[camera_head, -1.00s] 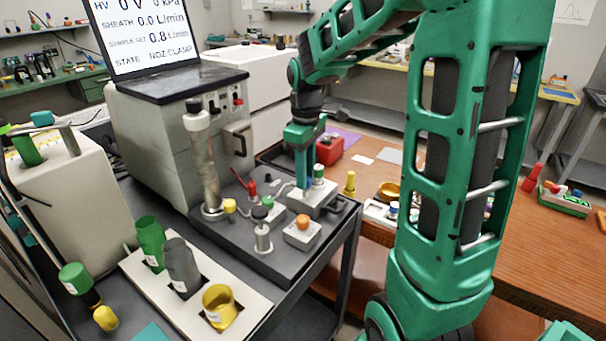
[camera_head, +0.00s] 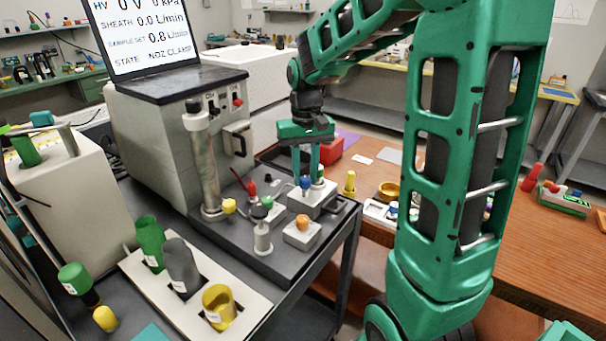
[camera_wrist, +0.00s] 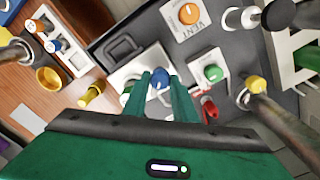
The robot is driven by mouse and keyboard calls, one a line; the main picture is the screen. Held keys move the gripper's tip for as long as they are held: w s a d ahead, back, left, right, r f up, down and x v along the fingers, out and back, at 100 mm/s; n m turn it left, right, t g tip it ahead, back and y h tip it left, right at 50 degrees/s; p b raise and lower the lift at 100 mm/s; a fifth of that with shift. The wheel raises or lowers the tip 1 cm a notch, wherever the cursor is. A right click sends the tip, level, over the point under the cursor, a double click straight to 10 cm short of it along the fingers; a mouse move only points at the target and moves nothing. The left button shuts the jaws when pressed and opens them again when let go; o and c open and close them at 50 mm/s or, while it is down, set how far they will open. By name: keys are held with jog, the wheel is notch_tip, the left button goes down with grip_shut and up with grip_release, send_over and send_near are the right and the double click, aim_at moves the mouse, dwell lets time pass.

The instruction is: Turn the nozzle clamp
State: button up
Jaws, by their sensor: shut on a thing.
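My gripper (camera_head: 307,172) points down over a light grey block (camera_head: 312,209) on the dark board. Its two green fingers are on either side of a blue knob (camera_head: 306,183) on top of that block, and they are shut on it. In the wrist view the blue knob (camera_wrist: 160,84) shows between the fingertips (camera_wrist: 161,80). A green knob (camera_head: 319,181) stands on the same block, partly hidden by a finger. No label reading nozzle clamp is legible on the block. The screen (camera_head: 146,36) shows a state line that reads like "NOZ CLAMP".
Close by on the board (camera_head: 272,262) are an orange knob (camera_head: 302,221) on its block, a black-topped post (camera_head: 262,230), a red lever (camera_head: 252,187) and a tall metal cylinder (camera_head: 202,165). A yellow-capped piece (camera_head: 349,183) stands to the right.

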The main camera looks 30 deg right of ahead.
aim_at(304, 178)
jog(key=m, duration=0.4)
jog(key=shift+w+r, duration=0.1)
jog(key=shift+a+m, duration=0.1)
jog(key=shift+m, duration=1.7)
jog(key=shift+w, duration=0.1)
jog(key=o, duration=0.9)
jog(key=shift+o, duration=0.7)
notch_tip(304, 178, up, 11)
jog(key=shift+f, duration=0.2)
